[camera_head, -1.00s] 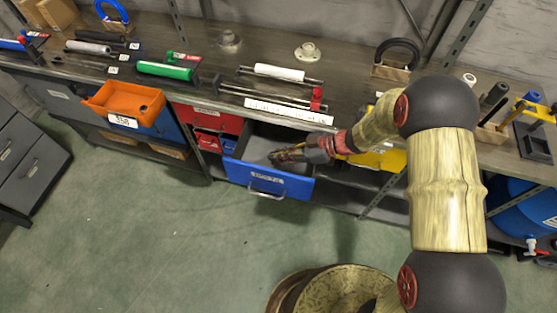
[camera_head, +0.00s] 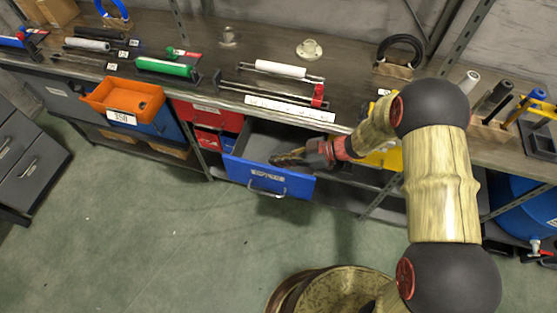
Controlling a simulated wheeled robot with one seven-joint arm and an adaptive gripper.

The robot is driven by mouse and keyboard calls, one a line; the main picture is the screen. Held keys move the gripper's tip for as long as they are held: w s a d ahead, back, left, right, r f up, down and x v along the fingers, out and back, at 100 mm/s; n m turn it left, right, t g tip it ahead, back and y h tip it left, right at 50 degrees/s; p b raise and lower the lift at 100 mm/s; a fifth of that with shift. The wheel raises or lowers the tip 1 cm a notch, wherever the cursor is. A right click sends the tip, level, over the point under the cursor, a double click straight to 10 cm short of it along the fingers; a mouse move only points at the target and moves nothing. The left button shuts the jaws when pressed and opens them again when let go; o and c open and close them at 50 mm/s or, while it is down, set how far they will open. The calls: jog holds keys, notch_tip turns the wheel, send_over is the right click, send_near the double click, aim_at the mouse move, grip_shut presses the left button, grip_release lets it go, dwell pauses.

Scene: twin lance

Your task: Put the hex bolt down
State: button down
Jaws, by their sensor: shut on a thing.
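My gripper (camera_head: 290,159) reaches in from the right over the open blue drawer (camera_head: 268,179). Its fingers are low, at or just inside the drawer's right part. It is shut on the hex bolt, but the bolt is too small and too covered by the fingers to make out. I cannot tell whether the bolt touches the drawer floor. The drawer's grey inside looks bare at the left.
An orange bin (camera_head: 122,98) sits left of the drawer, with red drawers (camera_head: 208,115) between. The workbench (camera_head: 220,60) above carries a green roller (camera_head: 166,68), a white roller (camera_head: 280,69) and a flanged part (camera_head: 309,49). Open floor lies in front.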

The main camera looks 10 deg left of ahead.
jog(key=shift+s+f, duration=0.1)
jog(key=shift+f, duration=0.25)
